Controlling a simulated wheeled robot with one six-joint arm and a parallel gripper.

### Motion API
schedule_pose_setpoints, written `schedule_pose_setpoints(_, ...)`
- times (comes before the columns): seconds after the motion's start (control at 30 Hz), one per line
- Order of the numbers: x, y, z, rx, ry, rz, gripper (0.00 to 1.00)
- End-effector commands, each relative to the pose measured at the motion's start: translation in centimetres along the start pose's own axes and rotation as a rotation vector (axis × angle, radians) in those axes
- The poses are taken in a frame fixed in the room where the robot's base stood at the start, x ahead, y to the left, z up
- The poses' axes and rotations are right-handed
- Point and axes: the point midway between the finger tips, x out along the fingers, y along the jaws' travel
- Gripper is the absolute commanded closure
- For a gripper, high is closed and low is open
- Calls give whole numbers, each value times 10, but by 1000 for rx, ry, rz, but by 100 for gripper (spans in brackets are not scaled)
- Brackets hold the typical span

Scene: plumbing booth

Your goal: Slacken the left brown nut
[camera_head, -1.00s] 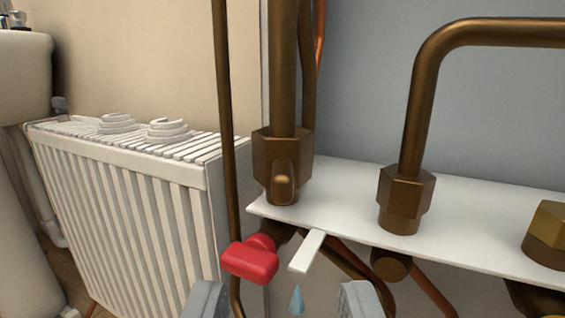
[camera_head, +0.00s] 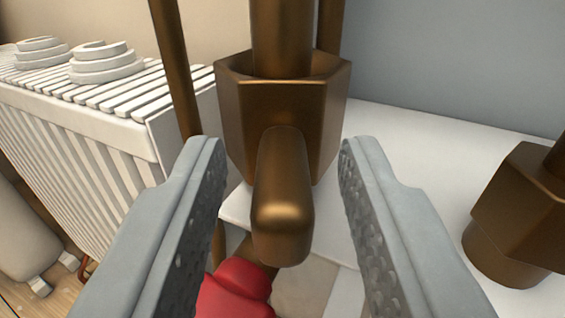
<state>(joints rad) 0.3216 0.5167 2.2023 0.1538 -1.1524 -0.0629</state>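The left brown nut (camera_head: 232,115) is a large hexagonal fitting around a vertical brown pipe (camera_head: 282,35), in the upper middle of the view. A rounded brown stub (camera_head: 282,195) projects from its front toward me. My gripper (camera_head: 282,165) is open, its grey ridged fingers on either side of the stub and just below and in front of the nut. I see gaps between each finger and the stub. Another brown nut (camera_head: 525,205) is at the right edge.
A white shelf plate (camera_head: 410,150) runs under the nuts. A red handle (camera_head: 238,290) sits low between the fingers. A white radiator (camera_head: 80,130) stands at left, with a thin vertical brown pipe (camera_head: 172,70) between it and the nut.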

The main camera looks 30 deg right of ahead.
Motion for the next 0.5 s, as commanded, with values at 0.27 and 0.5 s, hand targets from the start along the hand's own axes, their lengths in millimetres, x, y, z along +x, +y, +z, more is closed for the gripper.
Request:
schedule_pose_setpoints(0.27,0,0,0,0,0,0,96)
schedule_pose_setpoints(0.5,0,1,0,0,1,-6,100)
